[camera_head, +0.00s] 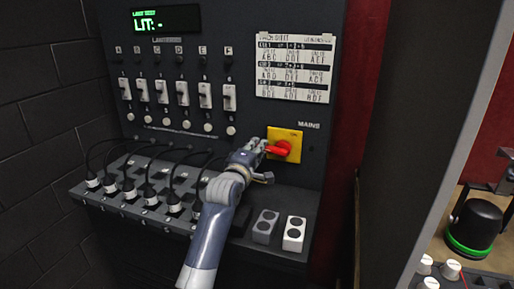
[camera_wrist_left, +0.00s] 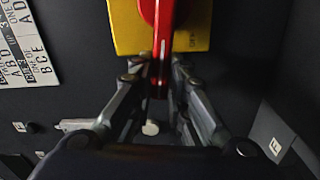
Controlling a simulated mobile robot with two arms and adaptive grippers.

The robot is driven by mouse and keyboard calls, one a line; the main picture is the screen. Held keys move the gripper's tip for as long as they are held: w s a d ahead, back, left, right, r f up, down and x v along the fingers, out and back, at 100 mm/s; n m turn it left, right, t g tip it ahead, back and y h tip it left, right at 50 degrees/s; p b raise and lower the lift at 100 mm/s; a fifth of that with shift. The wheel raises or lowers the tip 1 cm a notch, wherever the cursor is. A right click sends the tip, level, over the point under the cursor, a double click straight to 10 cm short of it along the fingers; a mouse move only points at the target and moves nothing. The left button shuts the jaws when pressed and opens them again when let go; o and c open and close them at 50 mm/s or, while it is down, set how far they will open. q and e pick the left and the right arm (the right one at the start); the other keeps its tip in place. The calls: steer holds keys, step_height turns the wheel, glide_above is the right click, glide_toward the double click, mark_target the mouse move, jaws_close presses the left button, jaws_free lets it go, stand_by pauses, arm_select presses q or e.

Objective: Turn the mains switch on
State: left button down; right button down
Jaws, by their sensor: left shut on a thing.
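The mains switch is a red rotary handle (camera_head: 283,148) on a yellow square plate (camera_head: 293,136), under the word MAINS on the dark panel. In the head view the handle points left and slightly down toward my gripper. My left gripper (camera_head: 262,147) is at the handle's left end. In the left wrist view the red handle (camera_wrist_left: 161,50) runs between the fingers of my left gripper (camera_wrist_left: 160,75), in front of the yellow plate (camera_wrist_left: 130,28). The gripper is shut on the handle. The fingers hide part of the handle's end. My right gripper is not in view.
Plugged black cables (camera_head: 132,187) crowd the ledge. Two button boxes (camera_head: 294,233) sit at its right. A dark side wall (camera_head: 400,130) stands to the right.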

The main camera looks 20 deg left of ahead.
mark_target(271, 128)
arm_select(q)
steer(key=r+m+p, duration=0.2)
steer(key=shift+d+m, duration=0.2)
steer(key=shift+m, duration=0.1)
steer(key=shift+d+r+m+p, duration=0.25)
steer(key=shift+r+m+p, duration=0.25)
steer(key=shift+m+p, duration=0.45)
steer(key=m+p, duration=0.1)
steer(key=d+r+m+p, duration=0.1)
steer(key=m, duration=0.1)
steer(key=r+m+p, duration=0.1)
steer(key=shift+d+m, duration=0.25)
steer(key=shift+d, duration=0.15)
steer(key=d+m+p, duration=0.1)
steer(key=d+r+m, duration=0.1)
steer(key=m, duration=0.1)
steer(key=shift+s+m+p, duration=0.1)
steer(key=shift+m+p, duration=0.2)
steer(key=shift+p, duration=0.1)
steer(key=shift+d+m+p, duration=0.25)
steer(key=shift+d+m, duration=0.35)
steer(key=shift+m, duration=0.45)
steer(key=shift+d+m+p, duration=0.2)
steer(key=shift+d+m, duration=0.4)
steer(key=shift+m, duration=0.45)
steer(key=c, duration=1.6)
jaws_free()
steer(key=shift+o, duration=0.2)
